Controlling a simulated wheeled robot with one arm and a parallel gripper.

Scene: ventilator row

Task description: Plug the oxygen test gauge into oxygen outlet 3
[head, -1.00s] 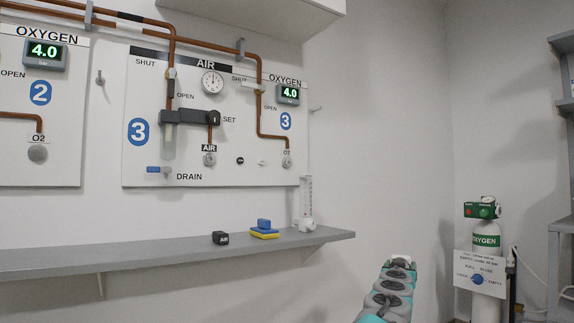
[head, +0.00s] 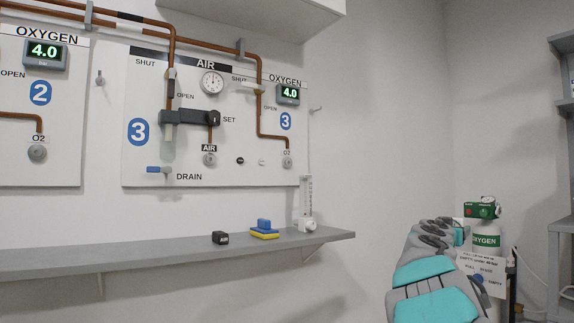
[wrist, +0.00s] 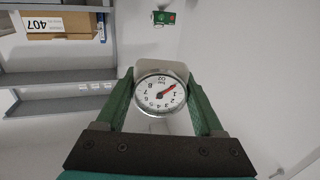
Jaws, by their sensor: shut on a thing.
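The gauge's plug end is hidden. In the head view my arm rises at the lower right, well right of the wall panel; its fingers and the gauge cannot be made out there.
A grey shelf (head: 180,252) below the panel holds a black block (head: 220,238), blue and yellow pieces (head: 264,230) and a clear flowmeter (head: 307,208) at its right end. A green-topped oxygen cylinder (head: 486,236) stands at right, partly behind my arm. The air outlet (head: 209,159) is left of outlet 3.

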